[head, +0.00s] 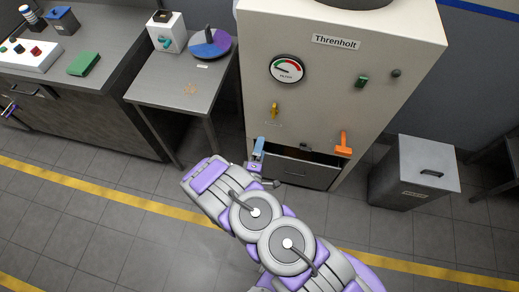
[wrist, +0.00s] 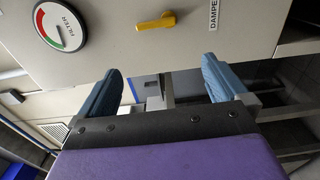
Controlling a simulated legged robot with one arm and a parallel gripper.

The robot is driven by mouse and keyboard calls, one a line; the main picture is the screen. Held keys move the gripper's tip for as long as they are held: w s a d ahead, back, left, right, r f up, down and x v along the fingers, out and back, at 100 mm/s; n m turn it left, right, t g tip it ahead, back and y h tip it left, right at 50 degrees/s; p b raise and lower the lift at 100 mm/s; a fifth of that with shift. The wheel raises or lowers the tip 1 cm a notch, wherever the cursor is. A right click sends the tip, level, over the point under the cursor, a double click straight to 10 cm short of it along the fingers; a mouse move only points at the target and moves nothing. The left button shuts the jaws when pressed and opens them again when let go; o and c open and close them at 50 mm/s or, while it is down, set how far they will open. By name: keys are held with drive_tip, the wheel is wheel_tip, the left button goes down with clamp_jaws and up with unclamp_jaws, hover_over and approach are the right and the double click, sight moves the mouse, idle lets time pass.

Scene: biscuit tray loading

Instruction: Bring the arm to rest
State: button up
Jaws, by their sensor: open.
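My purple and grey arm reaches up from the bottom of the head view to the front of the big cream machine (head: 330,110) labelled Threnholt. My gripper (head: 258,148) is at its end, near the machine's lower front and left of the orange lever. In the wrist view my gripper (wrist: 160,85) has two blue fingers set wide apart with nothing between them. The yellow handle (wrist: 156,21) and the round gauge (wrist: 61,26) are beyond the fingertips. In the head view one finger shows clearly; the other is hard to make out.
The machine carries a yellow handle (head: 275,110), a gauge (head: 287,68), an orange lever (head: 344,144) and a low grey drawer front (head: 300,171). A grey bin (head: 415,175) stands at right. A side table (head: 188,92) holds a colour disc (head: 210,42). The floor at left is clear.

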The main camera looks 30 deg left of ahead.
idle(0.6)
drive_tip(key=w+d+r+m+g+h, duration=0.2)
drive_tip(key=w+r+m+g+h, duration=0.1)
drive_tip(key=w+r+m+g, duration=0.5)
drive_tip(key=d+r+m+g+y, duration=0.1)
drive_tip(key=d+r+m+g, duration=0.3)
drive_tip(key=d+r, duration=0.55)
drive_tip(key=s+d+r+m+g, duration=0.4)
drive_tip(key=s+d+r+m, duration=0.1)
drive_tip(key=s+d+r, duration=0.85)
drive_tip(key=s+d+r+m+g+h, duration=0.1)
drive_tip(key=s+d+r+m, duration=0.1)
drive_tip(key=s+d, duration=0.4)
drive_tip(key=s+d+r+m+g+h, duration=0.1)
drive_tip(key=s+d, duration=0.4)
drive_tip(key=s, duration=0.8)
wheel_tip(320, 180, up, 2)
drive_tip(key=shift+s+d+r+m+g, duration=0.2)
drive_tip(key=shift+d+m+g, duration=0.15)
drive_tip(key=shift+m+g, duration=0.2)
drive_tip(key=shift+c, duration=0.4)
